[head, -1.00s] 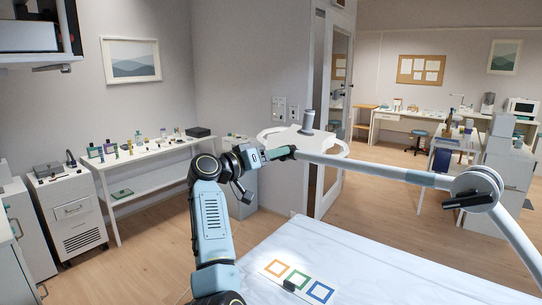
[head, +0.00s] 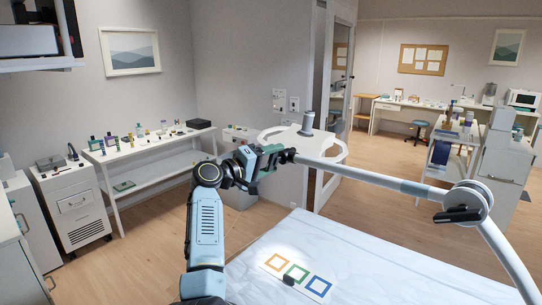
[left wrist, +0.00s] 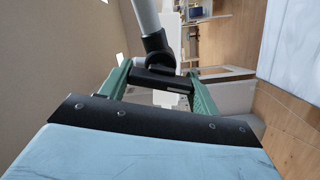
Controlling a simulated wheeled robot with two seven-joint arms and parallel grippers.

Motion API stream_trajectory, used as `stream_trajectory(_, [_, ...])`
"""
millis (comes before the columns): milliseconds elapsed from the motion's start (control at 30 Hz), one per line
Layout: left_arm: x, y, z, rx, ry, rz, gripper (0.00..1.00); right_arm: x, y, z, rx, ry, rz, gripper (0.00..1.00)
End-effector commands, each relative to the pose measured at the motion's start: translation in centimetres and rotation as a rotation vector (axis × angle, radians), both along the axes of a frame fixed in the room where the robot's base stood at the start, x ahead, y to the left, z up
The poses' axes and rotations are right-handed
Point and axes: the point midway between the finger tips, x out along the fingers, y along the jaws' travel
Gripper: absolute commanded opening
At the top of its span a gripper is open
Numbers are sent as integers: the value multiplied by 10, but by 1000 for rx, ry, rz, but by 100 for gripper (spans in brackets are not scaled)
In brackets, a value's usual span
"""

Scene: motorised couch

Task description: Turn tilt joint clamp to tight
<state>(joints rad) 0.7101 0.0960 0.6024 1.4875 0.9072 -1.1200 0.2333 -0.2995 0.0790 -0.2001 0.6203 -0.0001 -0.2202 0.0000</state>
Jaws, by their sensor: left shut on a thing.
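A jointed light-coloured arm carries a white ring-shaped lamp head (head: 285,134). The dark tilt joint (head: 287,156) sits where this arm meets the lamp head. My left gripper (head: 272,156) is at this joint, its green fingers shut on the joint's black clamp lever. In the left wrist view the black clamp lever (left wrist: 160,82) lies crosswise between the two green fingers (left wrist: 158,88), with the grey tube rising behind it. The tilt joint is partly hidden by my gripper in the head view. My right gripper is out of view.
A second joint (head: 467,198) with a black lever sits further along the lamp arm. A white-covered bed (head: 380,270) below holds a card with coloured squares (head: 298,276). A side table (head: 150,150) with bottles stands at left. Open floor lies between.

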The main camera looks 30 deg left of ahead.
Motion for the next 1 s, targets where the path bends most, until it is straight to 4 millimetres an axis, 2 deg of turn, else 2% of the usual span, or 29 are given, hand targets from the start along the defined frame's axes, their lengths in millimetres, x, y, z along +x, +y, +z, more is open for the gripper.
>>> stream_trajectory(633, [0, 1, 0, -60, 17, 2, 39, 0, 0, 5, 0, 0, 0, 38])
stream_trajectory(667, [0, 1, 0, -60, 17, 2, 63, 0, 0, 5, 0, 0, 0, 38])
stream_trajectory(800, [0, 0, 0, -58, 17, 1, 81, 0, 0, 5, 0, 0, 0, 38])
stream_trajectory(1000, [0, 0, 0, -56, 18, 1, 84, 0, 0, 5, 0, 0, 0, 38])
